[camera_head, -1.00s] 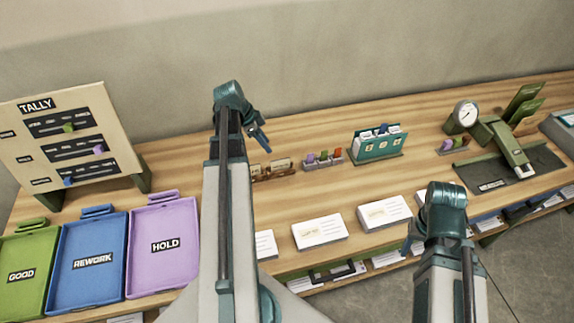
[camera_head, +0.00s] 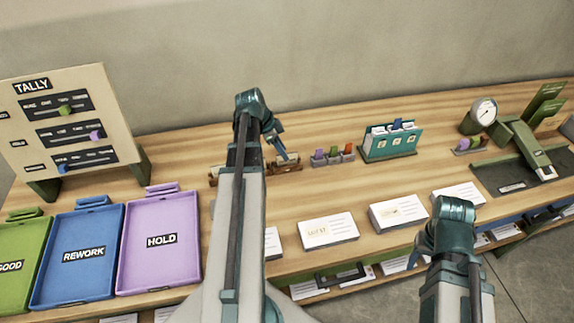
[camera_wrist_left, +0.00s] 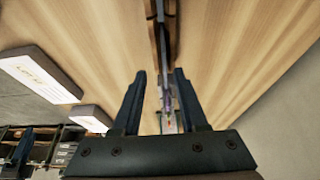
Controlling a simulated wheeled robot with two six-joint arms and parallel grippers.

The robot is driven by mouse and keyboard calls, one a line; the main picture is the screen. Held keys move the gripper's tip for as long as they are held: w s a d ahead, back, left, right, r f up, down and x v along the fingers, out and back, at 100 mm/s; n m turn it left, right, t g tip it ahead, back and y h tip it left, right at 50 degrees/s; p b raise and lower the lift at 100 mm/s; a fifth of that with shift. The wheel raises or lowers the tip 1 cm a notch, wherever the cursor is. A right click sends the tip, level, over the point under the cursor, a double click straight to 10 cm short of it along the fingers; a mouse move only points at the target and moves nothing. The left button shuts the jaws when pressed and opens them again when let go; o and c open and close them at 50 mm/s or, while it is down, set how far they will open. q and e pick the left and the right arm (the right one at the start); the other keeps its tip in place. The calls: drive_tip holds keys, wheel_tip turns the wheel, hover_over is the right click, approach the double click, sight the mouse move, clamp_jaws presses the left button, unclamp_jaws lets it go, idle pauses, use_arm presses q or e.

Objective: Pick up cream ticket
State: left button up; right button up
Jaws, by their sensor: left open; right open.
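A low brown wooden rack (camera_head: 288,169) stands at the back of the table, with small cream tickets in it, mostly hidden by my left arm. My left gripper (camera_head: 281,153) is open, pointing down at the right part of the rack. In the left wrist view, its two dark fingers (camera_wrist_left: 159,72) are spread, with the rack (camera_wrist_left: 155,35) running lengthwise between them in the picture. A ticket there is too edge-on to make out, and I see no grip on it. My right gripper (camera_head: 425,248) hangs near the front edge, its fingers mostly hidden.
Right of the rack are a small holder with coloured pieces (camera_head: 333,157) and a teal card box (camera_head: 391,142). White card stacks (camera_head: 327,231) lie along the front. The purple HOLD tray (camera_head: 160,265) and TALLY board (camera_head: 70,120) are at left.

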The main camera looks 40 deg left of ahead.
use_arm(q)
drive_tip(key=shift+f, duration=0.1)
drive_tip(key=b+x, duration=0.5)
drive_tip(key=shift+w+a+f, duration=0.1)
drive_tip(key=shift+w+a, duration=0.1)
drive_tip(key=shift+a, duration=0.1)
clamp_jaws()
